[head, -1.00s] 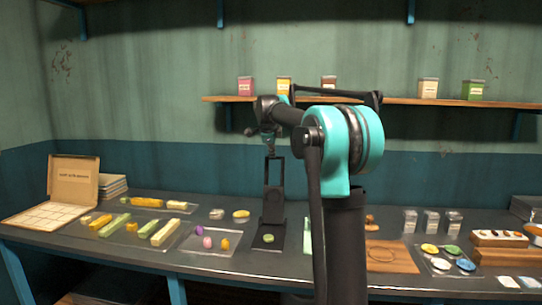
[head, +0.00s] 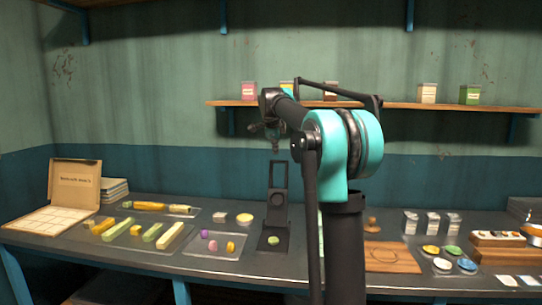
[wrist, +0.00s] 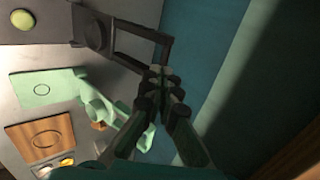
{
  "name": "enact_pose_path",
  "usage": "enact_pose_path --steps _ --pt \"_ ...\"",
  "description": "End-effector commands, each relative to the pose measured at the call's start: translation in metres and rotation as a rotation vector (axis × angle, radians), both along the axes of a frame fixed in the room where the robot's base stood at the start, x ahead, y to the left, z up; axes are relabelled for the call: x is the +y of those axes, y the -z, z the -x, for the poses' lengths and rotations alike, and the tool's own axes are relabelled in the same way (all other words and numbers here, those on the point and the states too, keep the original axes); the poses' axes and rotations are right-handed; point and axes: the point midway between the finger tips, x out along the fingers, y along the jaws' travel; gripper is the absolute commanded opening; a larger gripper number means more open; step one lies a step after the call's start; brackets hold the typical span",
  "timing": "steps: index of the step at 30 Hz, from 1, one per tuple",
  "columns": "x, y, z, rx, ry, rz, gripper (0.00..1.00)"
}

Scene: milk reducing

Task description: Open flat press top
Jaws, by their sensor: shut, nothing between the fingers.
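The black flat press (head: 277,211) stands on the table in the head view, with its framed top raised upright at the back of its base. A small round green piece (head: 273,240) lies on the base, and it also shows in the wrist view (wrist: 22,19). My gripper (head: 275,149) is just above the raised top in the head view. In the wrist view my gripper (wrist: 157,76) is shut and empty, near the end of the press's frame (wrist: 142,43). I cannot tell whether they touch.
A light green press-like object (wrist: 42,89) and a wooden board (head: 393,257) are right of the press. A tray with colored pieces (head: 213,252) is to its left. A wall shelf (head: 420,105) with small boxes runs behind. My arm hides part of the table.

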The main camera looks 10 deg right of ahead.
Motion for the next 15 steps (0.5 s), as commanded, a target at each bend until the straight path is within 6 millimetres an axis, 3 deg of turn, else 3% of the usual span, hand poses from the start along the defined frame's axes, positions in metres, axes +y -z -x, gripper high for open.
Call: enact_pose_path --steps 15 --pt "0.013 -0.072 0.035 0.001 -0.001 0.000 0.00"
